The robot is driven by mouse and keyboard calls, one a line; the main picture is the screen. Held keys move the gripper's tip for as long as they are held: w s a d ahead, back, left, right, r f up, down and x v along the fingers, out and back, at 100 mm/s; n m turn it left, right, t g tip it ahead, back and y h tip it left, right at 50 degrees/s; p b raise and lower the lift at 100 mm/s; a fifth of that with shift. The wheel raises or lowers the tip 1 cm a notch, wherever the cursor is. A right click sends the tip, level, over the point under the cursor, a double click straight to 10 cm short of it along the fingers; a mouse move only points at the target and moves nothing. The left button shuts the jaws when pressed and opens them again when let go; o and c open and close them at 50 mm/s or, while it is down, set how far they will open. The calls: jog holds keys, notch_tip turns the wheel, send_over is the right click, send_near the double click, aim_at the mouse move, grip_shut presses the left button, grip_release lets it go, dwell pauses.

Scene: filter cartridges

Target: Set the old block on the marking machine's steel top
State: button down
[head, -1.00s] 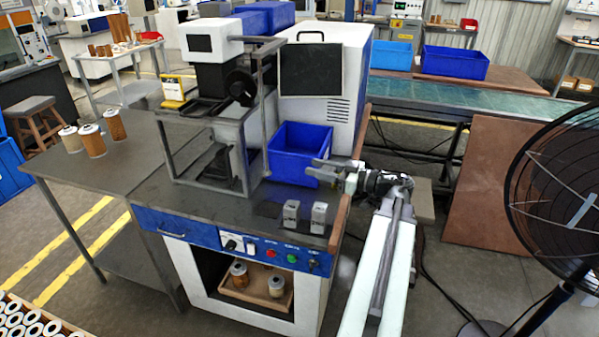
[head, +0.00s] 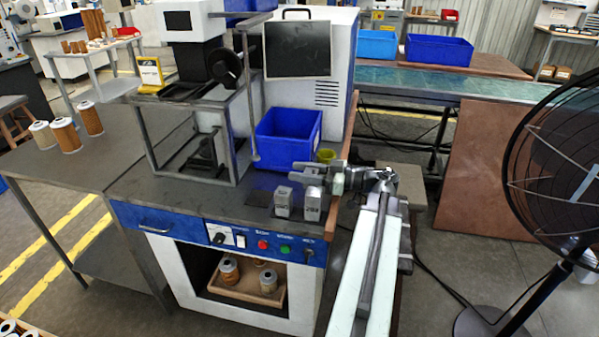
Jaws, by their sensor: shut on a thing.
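Two upright grey metal blocks stand side by side near the right front of the marking machine's (head: 190,25) dark steel top (head: 165,192): a left block (head: 283,202) and a right block (head: 312,205). The pictures do not show which is the old one. My gripper (head: 304,174) reaches in from the right, low over the steel top, its fingers at the upper end of the right block. It looks shut on that block, though the fingers hide the contact. The right block's lower part appears to be at the top, but I cannot tell if it touches.
A blue bin (head: 288,140) stands just behind the blocks, with a yellow-green round item (head: 326,155) beside it. The machine's frame (head: 243,130) rises to the left. A black fan (head: 560,170) stands at the right. The steel top's front left is clear.

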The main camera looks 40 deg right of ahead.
jog(key=shift+f+b, duration=0.4)
jog(key=shift+f, duration=0.45)
jog(key=shift+f+b, duration=0.55)
jog(key=shift+f, duration=0.05)
jog(key=c, duration=0.8)
grip_release()
jog(key=shift+r, duration=0.1)
jog(key=shift+c, duration=0.2)
jog(key=v, duration=0.8)
jog(key=shift+a, duration=0.1)
